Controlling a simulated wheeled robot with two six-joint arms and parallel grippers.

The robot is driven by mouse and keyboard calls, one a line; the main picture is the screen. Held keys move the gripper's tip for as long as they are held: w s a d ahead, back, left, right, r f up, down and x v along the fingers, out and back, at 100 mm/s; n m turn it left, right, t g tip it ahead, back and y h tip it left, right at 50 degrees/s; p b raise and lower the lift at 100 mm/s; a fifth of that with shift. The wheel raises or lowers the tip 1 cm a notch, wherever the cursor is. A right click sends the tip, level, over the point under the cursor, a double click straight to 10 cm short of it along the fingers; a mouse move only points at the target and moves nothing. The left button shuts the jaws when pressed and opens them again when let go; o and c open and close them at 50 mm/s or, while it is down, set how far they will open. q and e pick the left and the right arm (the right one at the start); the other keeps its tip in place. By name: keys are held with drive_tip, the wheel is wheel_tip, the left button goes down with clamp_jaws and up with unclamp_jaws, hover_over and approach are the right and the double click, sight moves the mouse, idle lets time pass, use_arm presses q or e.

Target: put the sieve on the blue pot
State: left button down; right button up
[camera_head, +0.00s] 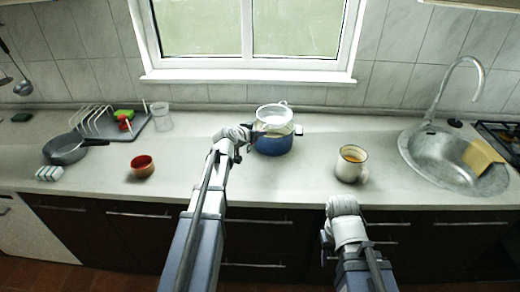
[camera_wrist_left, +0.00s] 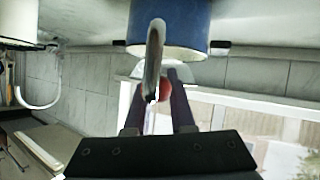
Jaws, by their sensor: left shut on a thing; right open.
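The blue pot (camera_head: 273,145) stands on the counter below the window, with dark side handles. It also shows at the top of the upside-down left wrist view (camera_wrist_left: 180,25). The pale sieve (camera_head: 273,114) is at the pot's mouth, over its opening; I cannot tell whether it rests on the rim. Part of its bowl shows beyond the rim in the wrist view (camera_wrist_left: 202,73). My left gripper (camera_head: 254,133) is shut on the sieve's handle, just left of the pot. My right gripper (camera_head: 342,205) is open at the counter's front edge, away from the pot.
A white mug (camera_head: 351,164) stands right of the pot, and a red bowl (camera_head: 142,166) to the left. A grey pan (camera_head: 66,149) and a dish rack (camera_head: 97,122) are far left. The sink (camera_head: 450,160) is at the right. Counter between bowl and pot is clear.

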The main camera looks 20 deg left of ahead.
use_arm(q)
drive_tip(key=shift+f+b, duration=1.95)
drive_tip(key=shift+f, duration=0.5)
use_arm(e)
drive_tip(key=shift+f, duration=2.45)
use_arm(q)
drive_tip(key=shift+f, duration=0.1)
use_arm(e)
drive_tip(key=shift+f, duration=0.1)
use_arm(q)
drive_tip(key=shift+f, duration=0.15)
drive_tip(key=c, duration=0.8)
unclamp_jaws()
drive_tip(key=shift+o, duration=0.2)
use_arm(e)
drive_tip(key=shift+f, duration=0.1)
use_arm(q)
drive_tip(key=p+v, duration=0.5)
drive_tip(key=v, duration=0.7)
drive_tip(key=shift+r, duration=0.3)
use_arm(e)
wheel_tip(320, 180, up, 6)
drive_tip(key=shift+f, duration=0.1)
